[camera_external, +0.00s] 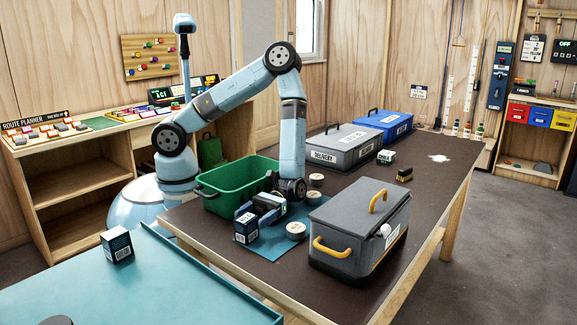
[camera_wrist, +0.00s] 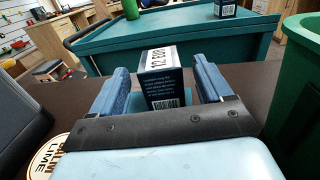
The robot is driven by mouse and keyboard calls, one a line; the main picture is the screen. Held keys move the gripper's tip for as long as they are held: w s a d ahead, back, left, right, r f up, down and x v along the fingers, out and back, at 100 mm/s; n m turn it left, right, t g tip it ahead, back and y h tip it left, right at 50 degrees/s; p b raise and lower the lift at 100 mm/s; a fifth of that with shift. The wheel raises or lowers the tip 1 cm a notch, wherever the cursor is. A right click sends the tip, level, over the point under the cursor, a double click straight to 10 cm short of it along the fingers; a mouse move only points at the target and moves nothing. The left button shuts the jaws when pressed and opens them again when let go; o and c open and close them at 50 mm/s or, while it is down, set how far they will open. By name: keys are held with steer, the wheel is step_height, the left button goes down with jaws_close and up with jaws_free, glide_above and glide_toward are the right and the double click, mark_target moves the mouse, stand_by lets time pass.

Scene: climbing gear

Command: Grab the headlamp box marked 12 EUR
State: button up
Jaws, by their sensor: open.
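The headlamp box (camera_wrist: 163,88) is dark blue with a white top reading 12 EUR and a barcode on its near face. In the wrist view it stands upright between the two blue fingers of my gripper (camera_wrist: 158,75), with a narrow gap visible on the right; contact on the left is unclear. In the external view the box (camera_external: 246,229) stands at the front left of the dark table, and my gripper (camera_external: 254,211) reaches low toward it from the right. My gripper is open. The box's far side is hidden.
A green crate (camera_external: 228,177) stands behind my gripper, and a grey toolbox (camera_external: 358,232) with yellow handles stands to the right. A similar dark box (camera_external: 117,244) stands on the separate teal table (camera_external: 180,285).

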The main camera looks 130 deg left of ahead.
mark_target(240, 229)
steer(key=shift+f, duration=0.55)
steer(key=d, duration=0.5)
steer(key=shift+w, duration=0.3)
steer(key=shift+c, duration=0.4)
steer(key=c, duration=1)
steer(key=shift+c, duration=0.2)
